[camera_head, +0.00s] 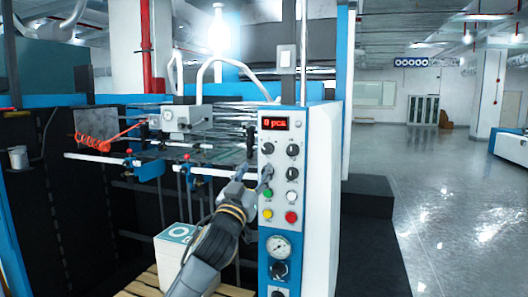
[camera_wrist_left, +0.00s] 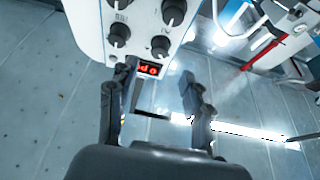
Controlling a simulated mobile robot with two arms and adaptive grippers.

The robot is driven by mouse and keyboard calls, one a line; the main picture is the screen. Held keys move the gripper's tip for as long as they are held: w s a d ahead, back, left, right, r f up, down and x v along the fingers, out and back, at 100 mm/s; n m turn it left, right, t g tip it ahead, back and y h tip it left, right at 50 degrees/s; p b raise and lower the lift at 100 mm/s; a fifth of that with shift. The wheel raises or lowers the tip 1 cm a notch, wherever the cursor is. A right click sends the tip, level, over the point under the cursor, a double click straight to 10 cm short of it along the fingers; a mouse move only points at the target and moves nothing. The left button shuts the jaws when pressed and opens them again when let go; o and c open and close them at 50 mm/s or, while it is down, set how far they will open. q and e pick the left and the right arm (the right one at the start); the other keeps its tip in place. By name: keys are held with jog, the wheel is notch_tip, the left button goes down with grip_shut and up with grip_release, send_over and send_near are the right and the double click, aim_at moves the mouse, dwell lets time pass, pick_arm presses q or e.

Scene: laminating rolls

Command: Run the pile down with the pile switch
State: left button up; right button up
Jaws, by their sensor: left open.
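The control panel (camera_head: 280,180) faces me, with a red display (camera_head: 274,123) reading "0 pcs". It carries two rows of black rotary knobs, with a right-column knob (camera_head: 292,150) in clear view. Below are green, white, yellow and red buttons. I cannot read which knob is the pile switch. My left gripper (camera_head: 254,176) is open and empty at the panel's left edge, one finger overlapping the lower-left knob. In the left wrist view my left gripper (camera_wrist_left: 156,80) has its fingers apart near the display (camera_wrist_left: 149,69). The pile (camera_head: 173,250) is a white stack on a wooden pallet. My right gripper is not in view.
A pressure gauge (camera_head: 279,247) and another black knob (camera_head: 279,271) sit low on the panel. The dark machine frame with rods and a coiled red hose (camera_head: 92,142) stands at left. Open shiny floor (camera_head: 445,200) lies to the right.

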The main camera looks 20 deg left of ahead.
aim_at(266, 152)
pick_arm(q)
jog(key=p+x, duration=0.2)
jog(key=x, duration=0.5)
jog(key=shift+w+r, duration=0.15)
jog(key=shift+w, duration=0.15)
grip_shut()
